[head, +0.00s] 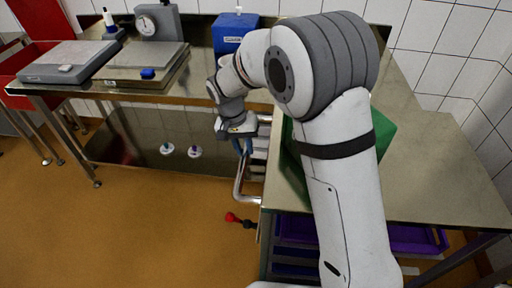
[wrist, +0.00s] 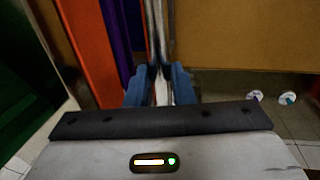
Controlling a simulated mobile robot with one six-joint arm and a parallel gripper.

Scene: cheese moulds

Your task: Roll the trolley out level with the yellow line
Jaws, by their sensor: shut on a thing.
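My gripper (head: 243,146) reaches down between the two steel tables in the head view. The bar looks like part of the trolley's bent silver tube handle (head: 239,186), at the left end of the right-hand table. Most of the trolley is hidden by my arm and the tabletop. I cannot make out a yellow line on the ochre floor in either view.
A steel table (head: 62,90) at left bears scales and a blue box (head: 233,32). A green thing (head: 384,132) is on the right table (head: 440,170). Purple crates (head: 412,238) show below it. Open floor spreads at front left.

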